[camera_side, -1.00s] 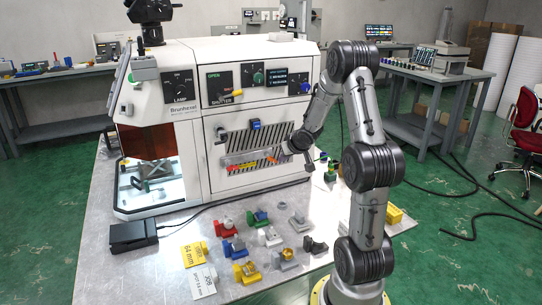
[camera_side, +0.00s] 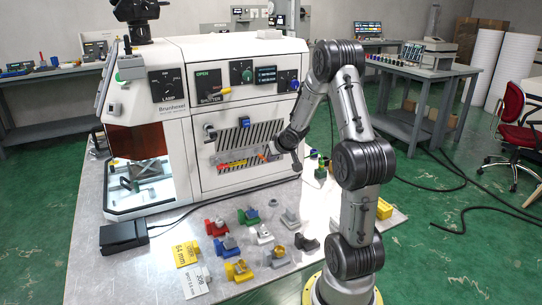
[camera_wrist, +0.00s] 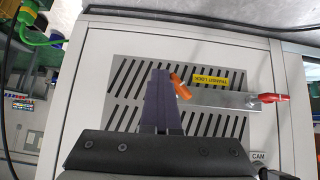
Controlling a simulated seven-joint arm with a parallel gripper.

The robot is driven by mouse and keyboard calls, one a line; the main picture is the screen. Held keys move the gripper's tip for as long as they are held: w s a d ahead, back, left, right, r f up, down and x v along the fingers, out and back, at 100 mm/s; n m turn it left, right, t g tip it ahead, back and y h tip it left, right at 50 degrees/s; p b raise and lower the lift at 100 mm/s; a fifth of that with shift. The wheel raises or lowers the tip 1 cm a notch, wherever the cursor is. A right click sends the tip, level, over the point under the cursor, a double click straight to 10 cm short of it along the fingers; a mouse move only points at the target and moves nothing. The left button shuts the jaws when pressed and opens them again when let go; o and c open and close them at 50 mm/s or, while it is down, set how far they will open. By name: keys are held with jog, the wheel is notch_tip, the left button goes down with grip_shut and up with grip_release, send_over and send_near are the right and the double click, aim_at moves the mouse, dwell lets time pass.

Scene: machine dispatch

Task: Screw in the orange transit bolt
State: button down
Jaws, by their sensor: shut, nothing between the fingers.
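The orange transit bolt (camera_wrist: 180,86) shows in the wrist view at the left end of a metal bar (camera_wrist: 225,97) on the machine's vented front panel. It looks tilted, and its tip is partly hidden behind my fingers. A yellow label (camera_wrist: 219,78) lies along the bar. My gripper (camera_wrist: 160,76) is shut and empty, its fingertips just left of the orange bolt; I cannot tell whether they touch it. In the side view my gripper (camera_side: 270,152) is at the right end of the bar, close to the panel.
Several coloured fixtures (camera_side: 241,270) stand on the table in front of the machine. A black box (camera_side: 123,236) with a cable sits at the left. The table between the machine and the fixtures is mostly clear.

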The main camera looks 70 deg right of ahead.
jog(key=shift+w+a, duration=0.3)
jog(key=shift+w, duration=0.05)
jog(key=shift+r, duration=0.1)
jog(key=v, duration=1.1)
jog(key=shift+s+a+r, duration=0.2)
jog(key=shift+s+r, duration=0.05)
jog(key=shift+s, duration=0.05)
